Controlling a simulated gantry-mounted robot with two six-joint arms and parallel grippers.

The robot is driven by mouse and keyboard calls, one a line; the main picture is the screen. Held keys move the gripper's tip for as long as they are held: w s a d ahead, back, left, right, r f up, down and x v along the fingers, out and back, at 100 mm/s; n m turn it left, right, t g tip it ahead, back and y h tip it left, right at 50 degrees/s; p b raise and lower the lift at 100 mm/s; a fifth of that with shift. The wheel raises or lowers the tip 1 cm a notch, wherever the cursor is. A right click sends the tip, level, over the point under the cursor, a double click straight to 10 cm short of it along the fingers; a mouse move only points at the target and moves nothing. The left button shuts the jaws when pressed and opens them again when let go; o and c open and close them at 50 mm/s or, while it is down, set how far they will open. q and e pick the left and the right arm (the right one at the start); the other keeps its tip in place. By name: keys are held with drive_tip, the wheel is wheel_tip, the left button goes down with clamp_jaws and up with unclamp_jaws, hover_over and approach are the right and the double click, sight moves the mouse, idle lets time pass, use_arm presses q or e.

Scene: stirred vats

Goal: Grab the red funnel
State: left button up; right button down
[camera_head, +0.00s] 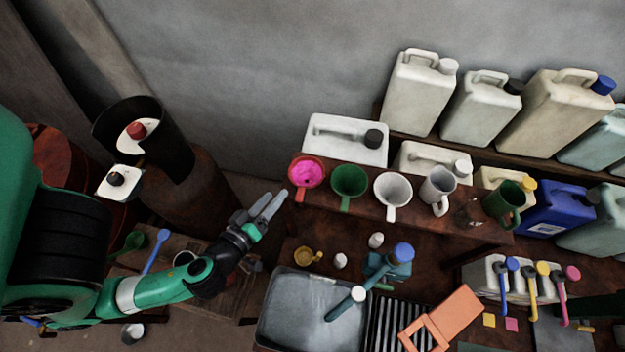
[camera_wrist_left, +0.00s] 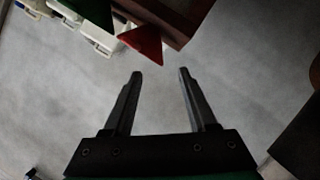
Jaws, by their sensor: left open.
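The red funnel (camera_head: 300,181) stands at the left end of a row of funnels and jugs on the upper wooden shelf. Its mouth looks bright pink inside and its red spout points down. In the left wrist view the red funnel (camera_wrist_left: 143,43) shows at the top as a red cone, just beyond the fingertips and left of centre. My left gripper (camera_head: 272,204) is open and empty, a little left of and below the red funnel in the head view. Its fingers also show in the left wrist view (camera_wrist_left: 160,73), apart with only grey background between them. My right gripper is not in view.
A green funnel (camera_head: 349,181) and a white funnel (camera_head: 393,187) stand right of the red one. The wooden shelf (camera_head: 330,213) runs beneath them. A grey sink basin (camera_head: 300,310) is below. Bare wall is at upper left.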

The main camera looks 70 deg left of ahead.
sight(292, 176)
use_arm(q)
drive_tip(key=b+x, duration=0.2)
drive_tip(key=x, duration=0.1)
drive_tip(key=shift+w+a, duration=0.1)
drive_tip(key=shift+w, duration=0.05)
drive_tip(key=shift+p+x, duration=0.95)
drive_tip(key=shift+x, duration=0.3)
drive_tip(key=shift+w+a, duration=0.15)
drive_tip(key=shift+w, duration=0.25)
drive_tip(key=p+x, duration=0.1)
drive_tip(key=x, duration=0.4)
drive_tip(key=shift+a, duration=0.1)
drive_tip(key=shift+f, duration=0.1)
clamp_jaws()
